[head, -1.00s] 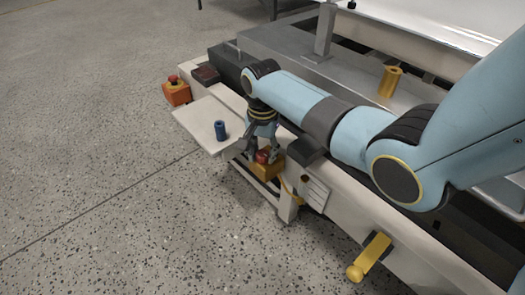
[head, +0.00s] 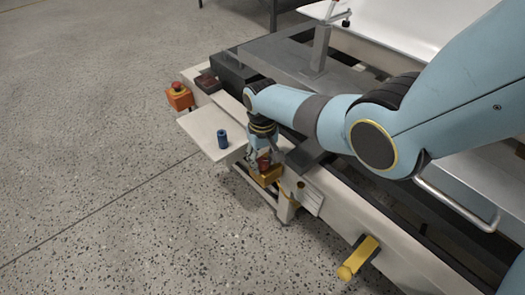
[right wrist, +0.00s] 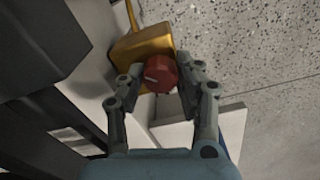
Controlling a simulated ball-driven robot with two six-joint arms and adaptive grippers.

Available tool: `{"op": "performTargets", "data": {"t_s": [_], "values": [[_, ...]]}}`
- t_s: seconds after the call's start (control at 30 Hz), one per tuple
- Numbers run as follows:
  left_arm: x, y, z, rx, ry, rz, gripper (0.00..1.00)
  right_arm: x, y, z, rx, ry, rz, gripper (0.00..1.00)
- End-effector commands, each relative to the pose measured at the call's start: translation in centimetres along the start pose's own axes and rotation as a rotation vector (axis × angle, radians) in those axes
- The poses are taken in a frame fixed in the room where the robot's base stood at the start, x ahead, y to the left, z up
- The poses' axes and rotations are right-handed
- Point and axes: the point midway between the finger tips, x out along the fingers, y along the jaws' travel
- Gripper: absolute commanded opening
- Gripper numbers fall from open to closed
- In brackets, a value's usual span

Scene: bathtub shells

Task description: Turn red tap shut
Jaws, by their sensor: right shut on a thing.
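The red tap (right wrist: 161,74) is a round red knob with a pale mark, on a yellow-brass block (right wrist: 141,48) at the side of the white frame. In the head view the red tap (head: 263,162) is partly covered by my right gripper (head: 262,160), which comes down on it from above. In the right wrist view the fingers of my right gripper (right wrist: 158,83) stand on both sides of the knob, shut on it. My left gripper is not in view.
An orange box with a red button (head: 179,97) sits farther left. A yellow handle (head: 358,258) sticks out from the frame at the lower right. The speckled floor at left is clear.

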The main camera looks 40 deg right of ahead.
Motion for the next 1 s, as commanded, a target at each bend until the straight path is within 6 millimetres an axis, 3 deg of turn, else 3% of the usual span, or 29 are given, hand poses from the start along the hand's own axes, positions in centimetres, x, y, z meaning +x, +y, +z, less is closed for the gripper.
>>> {"op": "performTargets", "data": {"t_s": [0.1, 0.6, 1.0], "values": [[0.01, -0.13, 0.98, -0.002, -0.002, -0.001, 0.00, -0.16, -0.02, -0.01, -0.110, 0.000, -0.001, 0.02], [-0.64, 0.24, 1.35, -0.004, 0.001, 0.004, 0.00, -0.05, 0.06, -0.06, -0.547, 0.001, 0.000, 0.02], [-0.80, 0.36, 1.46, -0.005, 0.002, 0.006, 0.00, 0.00, 0.07, -0.09, -0.727, 0.001, 0.000, 0.02]]}}
